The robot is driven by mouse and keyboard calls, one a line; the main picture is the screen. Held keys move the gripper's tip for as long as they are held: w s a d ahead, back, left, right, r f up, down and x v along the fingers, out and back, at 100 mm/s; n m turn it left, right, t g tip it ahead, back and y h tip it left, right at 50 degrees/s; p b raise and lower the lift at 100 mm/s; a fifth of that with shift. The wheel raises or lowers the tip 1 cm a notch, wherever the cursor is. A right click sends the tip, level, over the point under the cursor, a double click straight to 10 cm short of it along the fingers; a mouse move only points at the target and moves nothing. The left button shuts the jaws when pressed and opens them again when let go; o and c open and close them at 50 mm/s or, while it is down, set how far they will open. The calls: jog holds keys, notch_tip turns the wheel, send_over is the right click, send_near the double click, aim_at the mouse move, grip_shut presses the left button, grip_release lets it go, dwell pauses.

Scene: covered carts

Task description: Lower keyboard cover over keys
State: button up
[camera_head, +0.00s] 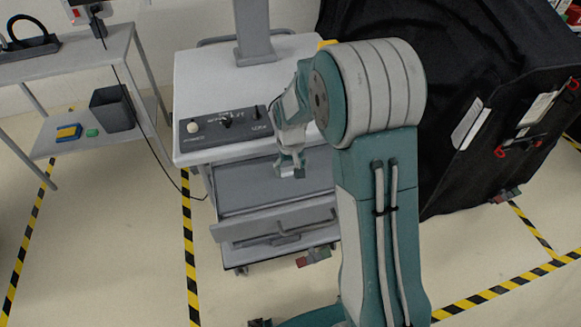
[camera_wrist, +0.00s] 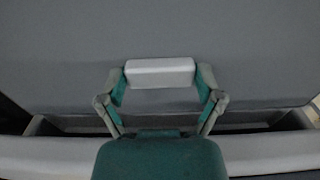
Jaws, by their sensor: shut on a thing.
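The keyboard cover (camera_head: 240,188) is a grey panel on the front of a light grey cart (camera_head: 245,75), below its top. In the wrist view the cover (camera_wrist: 60,60) fills most of the picture, with a pale block-like handle (camera_wrist: 160,72) on it. My gripper (camera_head: 292,172) is at the front of the cover in the head view. In the wrist view my gripper (camera_wrist: 160,82) has its two fingers at the ends of the handle, shut on it. No keys show in either view. A dark gap (camera_wrist: 70,125) lies between the cover and a pale ledge (camera_wrist: 55,150).
A dark control panel (camera_head: 225,127) sits on the cart top beside a post (camera_head: 254,30). A drawer-like front (camera_head: 280,225) juts out lower down. A side table (camera_head: 65,60) stands left, a black draped cart (camera_head: 455,90) right.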

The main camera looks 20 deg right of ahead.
jog(key=o, duration=0.9)
jog(key=shift+o, duration=0.2)
jog(key=shift+r, duration=0.1)
notch_tip(320, 180, up, 12)
